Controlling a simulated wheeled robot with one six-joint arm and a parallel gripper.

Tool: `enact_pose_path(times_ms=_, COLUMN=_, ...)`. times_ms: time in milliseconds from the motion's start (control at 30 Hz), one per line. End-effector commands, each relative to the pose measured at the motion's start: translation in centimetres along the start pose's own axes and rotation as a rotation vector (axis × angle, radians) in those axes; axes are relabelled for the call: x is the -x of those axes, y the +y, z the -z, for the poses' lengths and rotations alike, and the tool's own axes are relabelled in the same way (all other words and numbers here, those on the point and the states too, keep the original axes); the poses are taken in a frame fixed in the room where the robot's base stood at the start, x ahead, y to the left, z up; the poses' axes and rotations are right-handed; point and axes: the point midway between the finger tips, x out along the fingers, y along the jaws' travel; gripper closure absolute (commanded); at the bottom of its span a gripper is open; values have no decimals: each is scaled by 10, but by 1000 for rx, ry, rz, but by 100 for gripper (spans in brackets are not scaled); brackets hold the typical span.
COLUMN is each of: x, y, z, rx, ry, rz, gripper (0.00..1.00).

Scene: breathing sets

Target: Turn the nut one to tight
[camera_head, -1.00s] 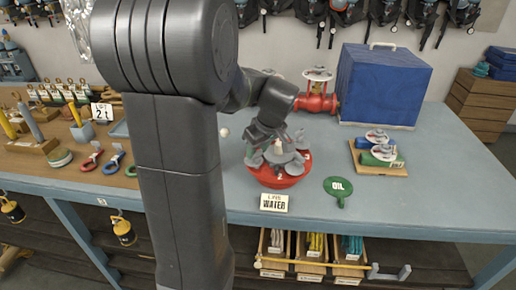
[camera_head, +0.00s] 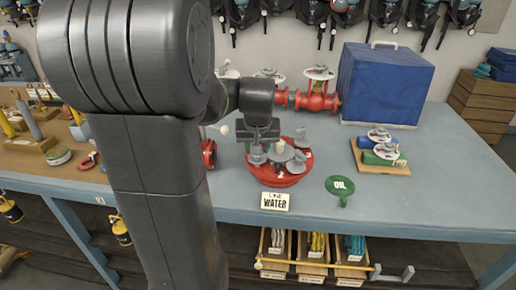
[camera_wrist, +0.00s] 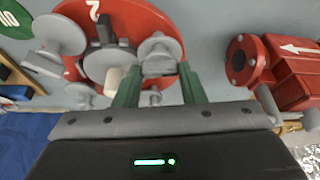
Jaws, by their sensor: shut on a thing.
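A red round flange (camera_head: 279,181) with grey winged nuts and a grey centre piece stands on the blue-grey bench; it also shows in the wrist view (camera_wrist: 152,14). My gripper (camera_wrist: 160,72) has its green fingers on either side of one grey nut (camera_wrist: 160,50) at the flange's near edge in the wrist view. It is shut on this nut, whose number I cannot read.
A red valve (camera_head: 318,100) stands behind the flange, and a blue covered box (camera_head: 385,88) at the back right. A board (camera_head: 378,163) carries small valves.

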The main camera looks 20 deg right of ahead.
Motion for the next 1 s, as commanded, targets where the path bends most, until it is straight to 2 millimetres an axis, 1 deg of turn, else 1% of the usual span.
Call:
enact_pose_path(times_ms=600, x=-3, y=-4, z=1, rx=-532, ry=2, rz=-221, gripper=86)
enact_pose_path(times_ms=800, x=-3, y=-5, z=1, rx=-675, ry=1, rz=-280, gripper=86)
enact_pose_path(times_ms=1000, x=-2, y=-5, z=2, rx=-777, ry=1, rz=-322, gripper=86)
